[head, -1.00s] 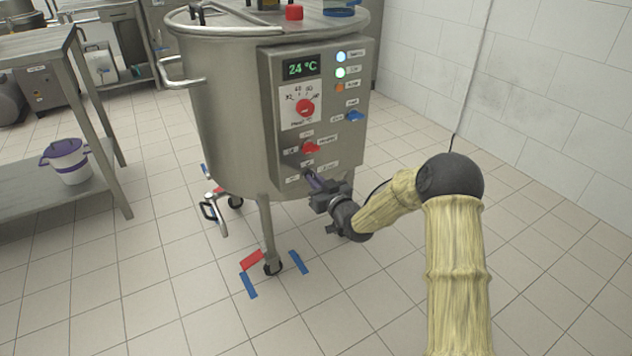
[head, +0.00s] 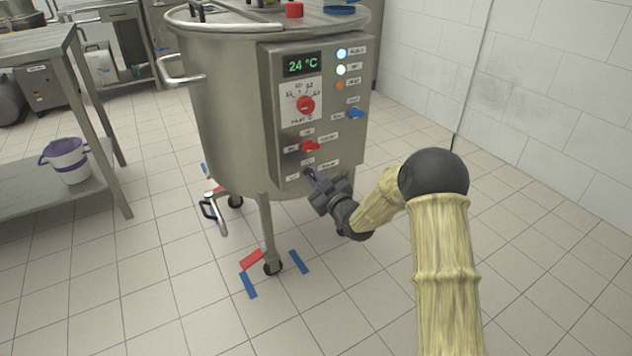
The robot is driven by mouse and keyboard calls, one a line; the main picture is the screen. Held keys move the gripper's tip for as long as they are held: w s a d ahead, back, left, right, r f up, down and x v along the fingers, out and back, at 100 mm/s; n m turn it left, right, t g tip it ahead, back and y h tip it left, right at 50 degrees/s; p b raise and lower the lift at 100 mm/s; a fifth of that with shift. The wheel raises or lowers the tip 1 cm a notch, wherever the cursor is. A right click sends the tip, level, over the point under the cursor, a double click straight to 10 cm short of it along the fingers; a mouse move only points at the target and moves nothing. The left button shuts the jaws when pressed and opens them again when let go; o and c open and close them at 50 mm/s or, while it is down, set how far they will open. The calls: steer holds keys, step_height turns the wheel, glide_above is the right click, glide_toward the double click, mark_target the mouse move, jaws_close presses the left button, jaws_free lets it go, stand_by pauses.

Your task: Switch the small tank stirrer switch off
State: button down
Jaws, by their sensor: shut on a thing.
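The small tank (head: 225,120) is a steel vat on wheeled legs with a control panel (head: 340,125) on its front. The panel has a 24 °C display, a red dial (head: 305,105), lit lamps, a blue switch (head: 355,113) and a red switch (head: 310,146), with labels too small to read. A dark switch (head: 309,173) sits at the panel's bottom edge, mostly hidden by my gripper (head: 317,184). My gripper is at this dark switch, its jaws shut on it as far as I can see. The switch's exact angle cannot be told.
A steel table (head: 60,45) with a white and purple bucket (head: 67,160) on its lower shelf stands at left. A drain valve handle (head: 213,212) sticks out below the tank. Red and blue tape marks the floor. The tiled floor at right is clear.

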steer(key=n+b, duration=0.2)
steer(key=n, duration=0.2)
steer(key=n+b, duration=0.2)
steer(key=n, duration=0.3)
steer(key=n+b, duration=0.2)
steer(key=n, duration=0.2)
steer(key=shift+f+n, duration=0.3)
steer(key=shift+s, duration=0.1)
steer(key=c, duration=1.5)
jaws_free()
steer(key=shift+a, duration=0.1)
steer(key=shift+s+r, duration=0.1)
steer(key=p+v, duration=0.5)
steer(key=v, duration=1.2)
steer(key=shift+d, duration=0.25)
